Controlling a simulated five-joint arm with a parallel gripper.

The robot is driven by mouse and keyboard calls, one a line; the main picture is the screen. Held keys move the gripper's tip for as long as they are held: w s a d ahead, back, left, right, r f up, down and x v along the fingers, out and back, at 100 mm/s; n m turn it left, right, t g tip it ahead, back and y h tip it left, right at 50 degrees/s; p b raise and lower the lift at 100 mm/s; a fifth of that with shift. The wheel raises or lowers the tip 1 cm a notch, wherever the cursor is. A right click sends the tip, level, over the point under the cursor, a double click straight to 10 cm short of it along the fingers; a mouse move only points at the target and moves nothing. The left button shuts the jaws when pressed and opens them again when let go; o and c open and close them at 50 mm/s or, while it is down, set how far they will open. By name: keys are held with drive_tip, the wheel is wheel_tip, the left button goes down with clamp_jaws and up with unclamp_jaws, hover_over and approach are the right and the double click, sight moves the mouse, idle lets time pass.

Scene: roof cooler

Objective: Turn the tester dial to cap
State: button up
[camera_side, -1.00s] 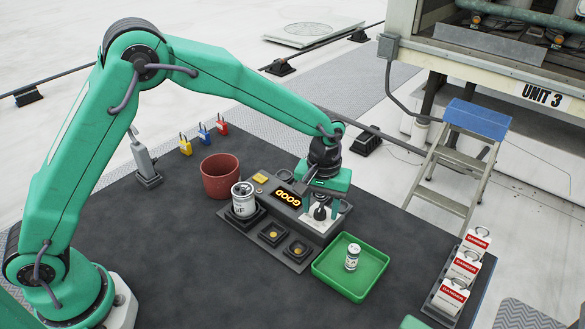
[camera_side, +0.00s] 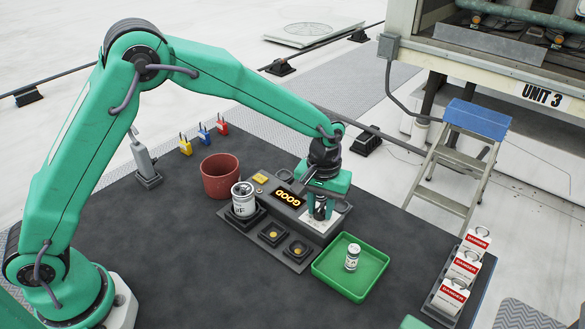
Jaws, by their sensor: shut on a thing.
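The tester (camera_side: 270,192) is a grey box on the dark mat, with a lit display (camera_side: 289,197) reading GOOD. Its dial is at the right end, by a pale panel (camera_side: 313,222), and is mostly hidden by my gripper. My gripper (camera_side: 320,212) points down over that panel and is shut on the dial. A white can-shaped capacitor (camera_side: 243,200) stands upright in a dark holder at the tester's left. The dial's markings are too small to read.
A green tray (camera_side: 350,287) holding a small white can (camera_side: 352,257) lies right of the tester. Red-and-white danger tags (camera_side: 465,264) stand at the right edge. Mat at front left is clear.

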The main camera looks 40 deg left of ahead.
sight(320, 207)
drive_tip(key=shift+m, duration=3.2)
drive_tip(key=o, duration=1)
drive_tip(key=shift+r, duration=0.1)
drive_tip(key=shift+r, duration=3.8)
drive_tip(key=shift+a+r, duration=0.1)
drive_tip(key=shift+r, duration=0.05)
